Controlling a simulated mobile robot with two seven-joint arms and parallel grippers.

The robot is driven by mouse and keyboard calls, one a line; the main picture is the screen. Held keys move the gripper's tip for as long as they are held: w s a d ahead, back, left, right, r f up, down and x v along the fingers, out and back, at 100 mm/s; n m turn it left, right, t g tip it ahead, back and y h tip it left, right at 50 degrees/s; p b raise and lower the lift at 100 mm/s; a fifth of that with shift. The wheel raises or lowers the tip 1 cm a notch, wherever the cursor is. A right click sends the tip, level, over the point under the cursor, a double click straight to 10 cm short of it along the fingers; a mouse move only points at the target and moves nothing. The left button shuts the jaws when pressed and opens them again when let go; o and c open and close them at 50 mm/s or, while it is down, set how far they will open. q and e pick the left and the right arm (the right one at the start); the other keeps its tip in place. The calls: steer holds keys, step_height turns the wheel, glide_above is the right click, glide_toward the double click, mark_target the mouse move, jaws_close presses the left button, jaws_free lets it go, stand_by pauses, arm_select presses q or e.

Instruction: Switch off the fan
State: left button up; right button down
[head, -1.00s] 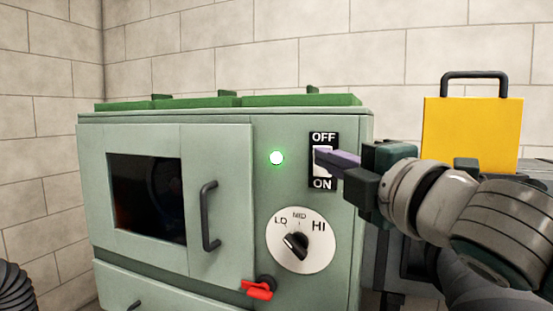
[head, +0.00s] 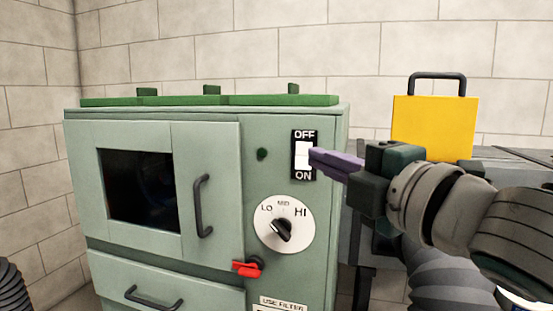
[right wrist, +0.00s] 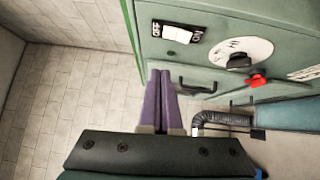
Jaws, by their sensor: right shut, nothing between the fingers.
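The fan unit is a pale green cabinet (head: 260,120) with a white rocker switch (head: 303,154) on a black plate marked OFF above and ON below. The switch also shows in the right wrist view (right wrist: 178,34). The round indicator lamp (head: 262,154) left of it is dark. My right gripper (head: 312,157) is shut and empty, its purple fingertips overlapping the switch plate's right edge in the head view. In the right wrist view the fingertips (right wrist: 159,73) appear apart from the switch. My left gripper is not in view.
Below the switch are a LO/MID/HI dial (head: 284,226) and a red lever (head: 247,268). A door with a dark window (head: 138,190) and a black handle (head: 202,206) is at left. A yellow box (head: 434,127) stands behind my right arm.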

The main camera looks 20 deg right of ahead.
steer(key=shift+s+d+r, duration=0.1)
steer(key=shift+s+d, duration=0.1)
steer(key=shift+s, duration=0.7)
steer(key=shift+s+d+r, duration=0.1)
steer(key=shift+s+d, duration=0.1)
steer(key=shift+s, duration=0.7)
steer(key=shift+s+d+r, duration=0.1)
steer(key=shift+s+d, duration=0.1)
steer(key=shift+s, duration=0.7)
steer(key=s+r+m+g+h+p, duration=0.25)
steer(key=s+m+g+p, duration=1.15)
steer(key=s+m+p, duration=0.7)
step_height(320, 180, up, 35)
steer(key=s+n+p, duration=0.1)
steer(key=n+p, duration=0.1)
steer(key=p, duration=3.6)
steer(key=shift+s+a+h, duration=0.35)
steer(key=shift+a+h, duration=0.05)
steer(key=shift+h, duration=0.05)
